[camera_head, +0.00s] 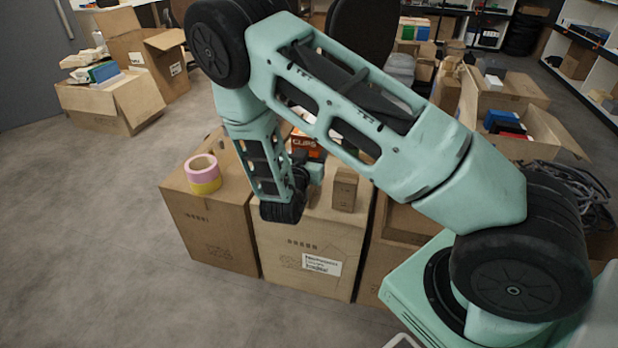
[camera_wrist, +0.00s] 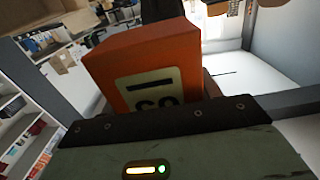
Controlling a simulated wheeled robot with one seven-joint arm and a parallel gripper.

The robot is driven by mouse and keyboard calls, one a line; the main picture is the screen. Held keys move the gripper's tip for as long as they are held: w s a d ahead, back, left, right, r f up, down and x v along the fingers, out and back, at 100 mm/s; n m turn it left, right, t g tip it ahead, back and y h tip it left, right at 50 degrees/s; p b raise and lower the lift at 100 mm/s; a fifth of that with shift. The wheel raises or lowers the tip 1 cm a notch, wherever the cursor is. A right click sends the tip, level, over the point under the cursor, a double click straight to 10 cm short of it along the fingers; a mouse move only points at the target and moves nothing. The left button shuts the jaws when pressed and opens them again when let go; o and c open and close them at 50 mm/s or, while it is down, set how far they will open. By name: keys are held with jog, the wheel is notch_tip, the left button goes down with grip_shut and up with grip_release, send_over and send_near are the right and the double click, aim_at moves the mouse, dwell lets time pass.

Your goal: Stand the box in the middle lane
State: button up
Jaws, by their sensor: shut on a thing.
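My gripper (camera_head: 312,168) is over the back part of the middle carton, partly hidden behind my own forearm. It is shut on an orange box (camera_head: 305,146) with white lettering that reads "CLIPS". In the wrist view the orange box (camera_wrist: 150,60) fills the upper middle, tilted in the picture, with a pale label turned upside down; its lower part is hidden behind my gripper's body. I cannot tell whether the box touches the carton below. No marked lanes are clearly visible, as my arm covers much of the carton tops.
A small brown box (camera_head: 345,190) stands upright on the middle carton (camera_head: 305,255), right of my gripper. Pink and yellow tape rolls (camera_head: 203,174) sit on the left carton (camera_head: 210,230). An open carton (camera_head: 400,225) is at right. Floor at left is clear.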

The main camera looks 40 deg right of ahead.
jog(key=shift+f+b, duration=0.5)
jog(key=shift+f, duration=1.9)
jog(key=shift+f, duration=0.1)
jog(key=shift+f+b, duration=0.35)
jog(key=shift+f, duration=0.05)
jog(key=o, duration=1.1)
